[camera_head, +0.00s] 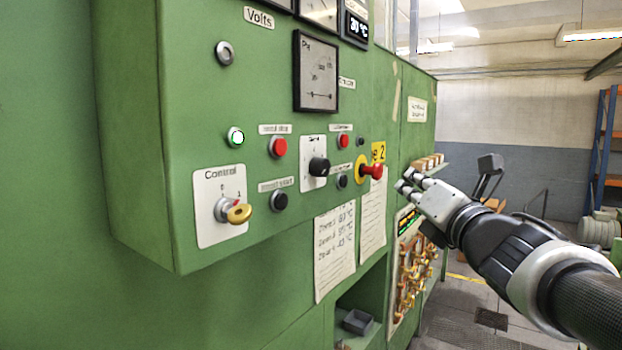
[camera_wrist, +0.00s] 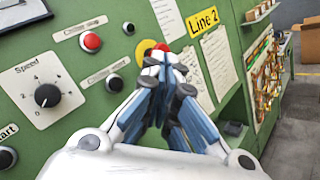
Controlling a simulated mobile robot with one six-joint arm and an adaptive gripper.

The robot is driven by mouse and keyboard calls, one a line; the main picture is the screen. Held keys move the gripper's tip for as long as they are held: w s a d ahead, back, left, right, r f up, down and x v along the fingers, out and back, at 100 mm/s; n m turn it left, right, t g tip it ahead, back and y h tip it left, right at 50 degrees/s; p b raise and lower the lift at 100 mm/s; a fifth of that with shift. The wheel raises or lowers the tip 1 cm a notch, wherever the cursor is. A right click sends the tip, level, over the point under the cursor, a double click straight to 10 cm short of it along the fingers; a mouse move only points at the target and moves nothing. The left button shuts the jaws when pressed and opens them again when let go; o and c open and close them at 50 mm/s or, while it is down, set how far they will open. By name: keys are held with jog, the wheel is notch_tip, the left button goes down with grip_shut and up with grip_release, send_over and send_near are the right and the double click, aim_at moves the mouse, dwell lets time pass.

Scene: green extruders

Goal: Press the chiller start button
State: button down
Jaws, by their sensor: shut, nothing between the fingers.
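The chiller start button is a small black round button (camera_head: 342,181) on the green panel, below the red chiller stop button (camera_head: 343,141). In the wrist view the black button (camera_wrist: 114,83) sits under its "Chiller start" label, with the red stop button (camera_wrist: 91,41) up and left. My gripper (camera_head: 408,180) is shut and empty, out in front of the panel, to the right of the black button. In the wrist view my gripper's closed fingers (camera_wrist: 167,62) appear right of the black button, partly covering a red mushroom button on a yellow base. Nothing visibly touches the panel.
The red mushroom button (camera_head: 372,171) sticks out beside the chiller start button. A black speed knob (camera_head: 319,167) is to the left. Paper sheets (camera_head: 335,245) hang below. Wiring (camera_head: 413,270) and a shelf are farther right. Open floor lies right of the cabinet.

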aim_at(344, 181)
jog(key=w+a+b, duration=0.4)
jog(key=w+a, duration=0.1)
jog(key=a, duration=0.2)
jog(key=shift+w, duration=0.15)
dwell(0.5)
jog(key=shift+a+b, duration=0.15)
jog(key=shift+b, duration=0.3)
dwell(0.7)
jog(key=shift+w+a, duration=0.25)
jog(key=shift+w+a+b, duration=0.25)
jog(key=shift+a+b, duration=0.05)
jog(key=shift+b, duration=0.4)
dwell(0.4)
dwell(0.3)
jog(key=shift+s+d+p, duration=0.4)
jog(key=shift+s+d, duration=0.1)
jog(key=shift+d, duration=0.15)
